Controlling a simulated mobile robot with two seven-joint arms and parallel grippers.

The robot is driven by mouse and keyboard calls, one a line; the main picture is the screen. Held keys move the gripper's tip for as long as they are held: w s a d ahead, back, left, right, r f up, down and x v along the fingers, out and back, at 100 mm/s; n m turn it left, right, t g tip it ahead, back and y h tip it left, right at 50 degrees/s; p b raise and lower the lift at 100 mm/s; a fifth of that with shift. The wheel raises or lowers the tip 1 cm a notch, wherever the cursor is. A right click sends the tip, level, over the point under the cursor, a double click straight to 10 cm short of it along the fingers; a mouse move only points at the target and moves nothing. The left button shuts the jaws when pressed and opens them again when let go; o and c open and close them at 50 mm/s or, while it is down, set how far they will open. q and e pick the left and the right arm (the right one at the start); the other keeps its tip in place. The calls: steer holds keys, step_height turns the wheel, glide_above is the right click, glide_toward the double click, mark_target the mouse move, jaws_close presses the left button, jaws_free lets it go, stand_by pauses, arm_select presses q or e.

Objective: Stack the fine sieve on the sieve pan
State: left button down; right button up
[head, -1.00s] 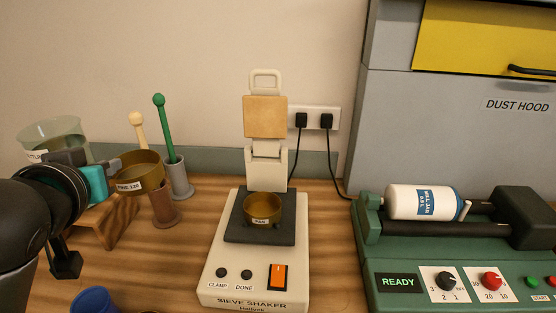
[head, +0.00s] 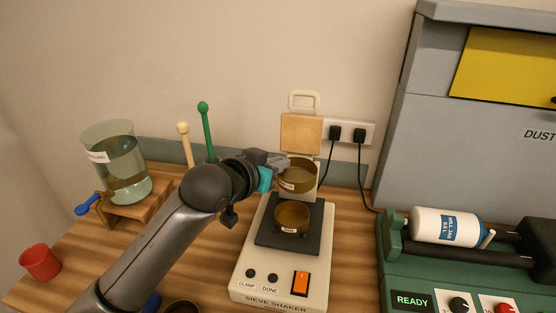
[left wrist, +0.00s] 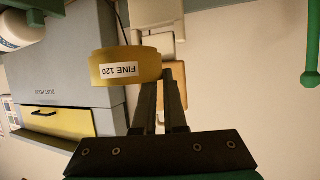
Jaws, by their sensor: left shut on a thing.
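The fine sieve (head: 298,176) is a shallow brass ring with a white label; in the left wrist view its label (left wrist: 118,69) reads FINE 120, upside down. My left gripper (head: 282,164) is shut on the sieve's rim at its left side and holds it in the air. The sieve pan (head: 292,217), a brass cup with a small label, sits on the dark plate of the sieve shaker (head: 262,262). The held sieve is above the pan and slightly behind it in the picture, apart from it. My right gripper is not in view.
The shaker's raised clamp lid (head: 301,133) stands just behind the sieve. A green mill with a white jar (head: 446,227) is to the right. A glass tank (head: 116,163) on a wooden stand and a red cup (head: 40,262) are at left. Two pestles (head: 206,130) stand behind my arm.

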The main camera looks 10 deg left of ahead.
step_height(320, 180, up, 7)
steer(key=p, duration=0.6)
arm_select(q)
steer(key=shift+m+g+h, duration=0.3)
steer(key=shift+m+h, duration=0.3)
steer(key=shift+m, duration=0.1)
steer(key=f+b, duration=0.2)
steer(key=f, duration=0.1)
steer(key=w+f+b, duration=0.1)
steer(key=f+b, duration=0.1)
steer(key=f, duration=0.2)
steer(key=f+b, duration=0.2)
steer(key=f, duration=0.1)
steer(key=shift+w+a+f+b, duration=0.15)
steer(key=shift+w+a+b, duration=0.05)
steer(key=shift+a+b, duration=0.15)
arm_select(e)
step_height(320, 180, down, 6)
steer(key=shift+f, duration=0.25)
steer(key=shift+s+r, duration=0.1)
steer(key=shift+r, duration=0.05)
arm_select(q)
steer(key=shift+s+p, duration=0.1)
steer(key=shift+p, duration=0.35)
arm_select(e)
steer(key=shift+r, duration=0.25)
arm_select(q)
steer(key=shift+p, duration=0.3)
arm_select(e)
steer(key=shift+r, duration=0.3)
